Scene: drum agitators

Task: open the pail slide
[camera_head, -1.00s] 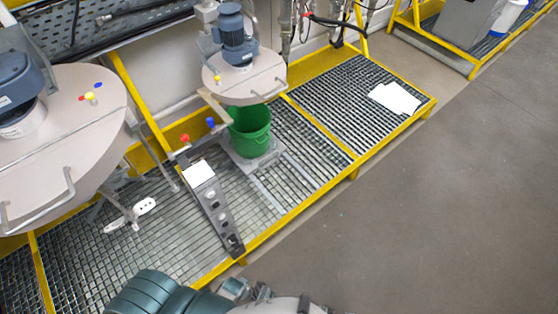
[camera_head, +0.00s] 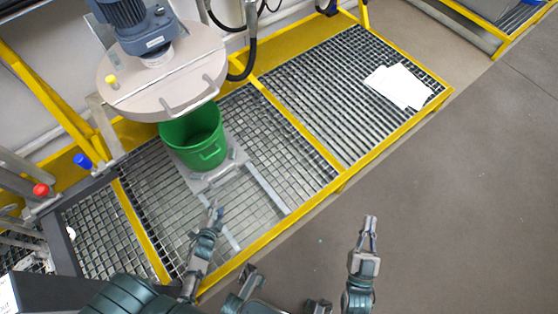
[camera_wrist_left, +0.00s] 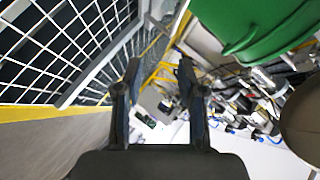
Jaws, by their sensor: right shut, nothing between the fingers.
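The green pail (camera_head: 194,134) stands upright on a grey slide plate (camera_head: 222,172) under the round lid of the agitator. Two light rails (camera_head: 266,190) run from the plate toward the platform's front edge. My left gripper (camera_head: 215,208) is in front of the plate, over the rails, apart from the pail. In the left wrist view its two fingers (camera_wrist_left: 160,72) are spread with nothing between them, and the pail (camera_wrist_left: 255,30) shows at upper right. My right gripper (camera_head: 370,222) is shut and empty over the floor, right of the platform.
The agitator lid (camera_head: 165,80) with its motor hangs above the pail. A yellow edge beam (camera_head: 330,190) borders the grating. White sheets (camera_head: 398,86) lie on the grating. The grey floor at right is clear.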

